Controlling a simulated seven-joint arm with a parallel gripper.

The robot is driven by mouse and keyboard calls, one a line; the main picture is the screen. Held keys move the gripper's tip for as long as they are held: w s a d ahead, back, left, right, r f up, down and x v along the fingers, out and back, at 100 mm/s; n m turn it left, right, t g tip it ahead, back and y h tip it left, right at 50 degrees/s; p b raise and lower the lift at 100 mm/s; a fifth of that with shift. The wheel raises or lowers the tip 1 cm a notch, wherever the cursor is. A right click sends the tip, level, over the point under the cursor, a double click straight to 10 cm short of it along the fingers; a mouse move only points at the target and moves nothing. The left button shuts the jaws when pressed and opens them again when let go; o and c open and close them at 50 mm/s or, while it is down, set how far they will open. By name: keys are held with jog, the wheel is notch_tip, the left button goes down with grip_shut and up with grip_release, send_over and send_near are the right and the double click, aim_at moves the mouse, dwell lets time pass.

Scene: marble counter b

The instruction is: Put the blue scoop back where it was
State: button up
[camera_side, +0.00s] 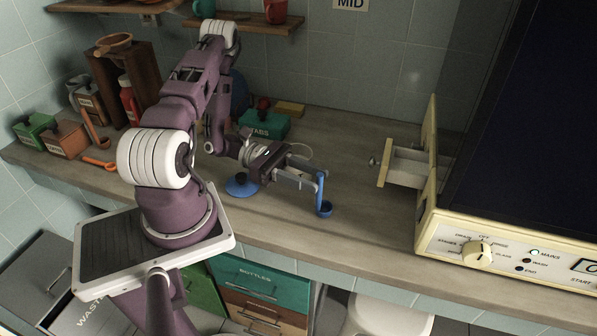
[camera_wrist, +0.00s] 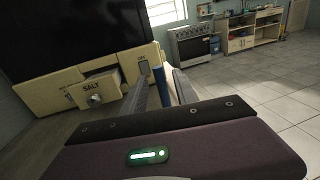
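The blue scoop (camera_side: 320,190) hangs upright from my gripper (camera_side: 318,181), with its small cup (camera_side: 325,208) at the bottom, above the counter near its front edge. My gripper is shut on the scoop's handle. In the wrist view the blue handle (camera_wrist: 158,88) shows between the two grey fingers (camera_wrist: 162,92); its cup is hidden there. An open drawer (camera_side: 408,168) juts out of the cream machine, to the right of the scoop and apart from it. In the wrist view the drawer is labelled SALT (camera_wrist: 92,87).
The cream dishwasher-like machine (camera_side: 510,248) stands at the right. A blue lid (camera_side: 241,186) with a dark knob lies left of my gripper. A green TABS box (camera_side: 263,125) stands behind. Orange scoops (camera_side: 97,163) and bins (camera_side: 67,140) are far left.

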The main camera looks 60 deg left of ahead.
jog(key=v, duration=0.7)
jog(key=s+d+r+m+g+y, duration=0.1)
jog(key=s+d+r+m+y, duration=0.2)
jog(key=r+m, duration=0.4)
jog(key=s+d+r+m+g+y, duration=0.2)
jog(key=s+d+r+m+y, duration=0.1)
jog(key=d+r+m+y, duration=0.3)
jog(key=s+d+r+m+g+y, duration=0.1)
jog(key=s+d+r+m+y, duration=0.2)
jog(key=r+m, duration=0.6)
jog(key=d+m+y, duration=0.2)
jog(key=y, duration=0.1)
jog(key=shift+d+r+m, duration=0.2)
jog(key=shift+r+m, duration=0.1)
jog(key=shift+m, duration=0.1)
